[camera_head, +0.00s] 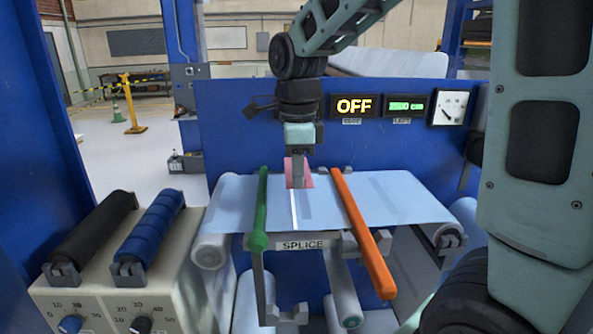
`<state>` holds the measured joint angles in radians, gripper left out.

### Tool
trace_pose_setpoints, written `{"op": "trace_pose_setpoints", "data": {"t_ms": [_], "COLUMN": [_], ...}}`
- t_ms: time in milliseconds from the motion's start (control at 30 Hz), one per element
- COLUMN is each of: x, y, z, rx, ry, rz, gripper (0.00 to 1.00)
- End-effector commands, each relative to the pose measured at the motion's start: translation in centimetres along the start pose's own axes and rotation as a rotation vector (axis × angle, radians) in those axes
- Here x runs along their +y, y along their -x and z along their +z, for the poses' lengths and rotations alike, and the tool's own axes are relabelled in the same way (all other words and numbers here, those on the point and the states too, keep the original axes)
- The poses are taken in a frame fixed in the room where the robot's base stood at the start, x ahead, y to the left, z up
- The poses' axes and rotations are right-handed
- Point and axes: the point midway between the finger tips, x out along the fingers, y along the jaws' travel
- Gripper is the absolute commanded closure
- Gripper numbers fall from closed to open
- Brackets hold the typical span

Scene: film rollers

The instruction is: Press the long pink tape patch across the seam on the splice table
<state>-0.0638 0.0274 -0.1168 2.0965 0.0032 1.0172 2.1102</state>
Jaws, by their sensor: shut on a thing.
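The pink tape patch (306,172) is at the far end of the seam, in the middle of the splice table. My gripper (298,186) is shut on the patch from above, and its fingers hide part of it. I cannot tell whether the patch touches the film. The seam (294,212) shows as a white line running toward the front from below my gripper. The pale blue film (400,199) lies across the splice table, whose front carries a SPLICE label (303,245).
A green bar (261,205) lies left of the seam and an orange bar (362,233) right of it. A black roller (92,227) and a blue roller (150,226) rest on the left console. A blue panel behind has a display reading OFF (354,106).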

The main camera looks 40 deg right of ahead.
Motion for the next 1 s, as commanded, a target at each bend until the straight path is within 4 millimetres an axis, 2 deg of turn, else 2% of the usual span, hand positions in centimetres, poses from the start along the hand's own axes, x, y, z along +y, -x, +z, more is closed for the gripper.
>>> {"op": "trace_pose_setpoints", "data": {"t_ms": [33,100,600,1000], "x": [0.0,0.0,0.0,0.0], "y": [-1.0,-1.7,-5.9,-6.3], "z": [0.0,0.0,0.0,0.0], "rx": [0.000,0.000,0.000,0.000], "ry": [0.000,0.000,0.000,0.000], "rz": [0.000,0.000,0.000,0.000], "gripper": [1.00,1.00,1.00,1.00]}}
